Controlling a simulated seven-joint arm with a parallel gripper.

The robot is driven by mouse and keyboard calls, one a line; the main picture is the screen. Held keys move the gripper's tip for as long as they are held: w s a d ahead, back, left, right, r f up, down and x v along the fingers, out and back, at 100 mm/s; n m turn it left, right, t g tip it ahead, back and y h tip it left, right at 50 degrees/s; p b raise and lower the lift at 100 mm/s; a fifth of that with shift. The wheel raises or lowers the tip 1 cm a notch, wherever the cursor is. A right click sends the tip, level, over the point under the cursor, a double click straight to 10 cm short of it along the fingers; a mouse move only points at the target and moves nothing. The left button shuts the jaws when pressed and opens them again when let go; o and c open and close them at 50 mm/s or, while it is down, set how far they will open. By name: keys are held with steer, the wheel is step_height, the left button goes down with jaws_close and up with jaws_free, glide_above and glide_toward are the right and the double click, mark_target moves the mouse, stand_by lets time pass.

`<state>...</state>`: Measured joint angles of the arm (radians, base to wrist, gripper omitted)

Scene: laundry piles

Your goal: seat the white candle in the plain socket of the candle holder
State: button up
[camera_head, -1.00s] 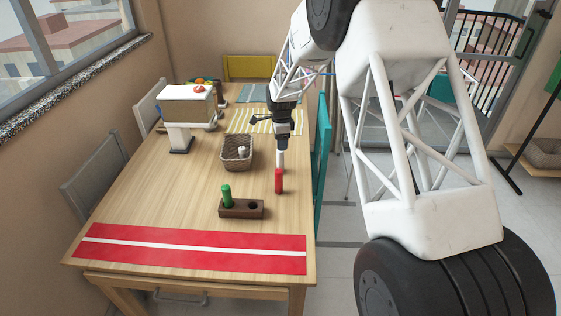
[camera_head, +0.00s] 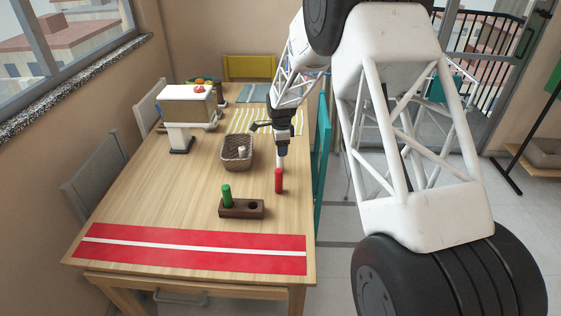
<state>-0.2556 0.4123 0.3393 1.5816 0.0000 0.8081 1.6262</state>
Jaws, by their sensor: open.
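The white candle (camera_head: 280,164) stands upright on the table just behind the red candle (camera_head: 279,181); its upper part is hidden by my gripper. My gripper (camera_head: 281,153) is open, pointing down, with its fingertips at the upper part of the white candle. The brown candle holder (camera_head: 228,212) lies nearer the front. A green candle (camera_head: 227,195) stands in its left socket. Its right socket (camera_head: 253,206) is a dark, empty hole. Any marking on the sockets is too small to tell.
A wicker basket (camera_head: 226,160) with a small whitish thing (camera_head: 242,152) stands left of my gripper. A red runner with a white stripe (camera_head: 150,241) lies along the front of the table (camera_head: 150,195). A white and tan appliance (camera_head: 180,135) stands at the back left. The table's left-middle is clear.

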steer(key=shift+s+f, duration=0.1)
steer(key=shift+f, duration=2.4)
steer(key=shift+c, duration=0.4)
steer(key=c, duration=0.9)
steer(key=shift+r, duration=0.15)
steer(key=shift+r, duration=4.85)
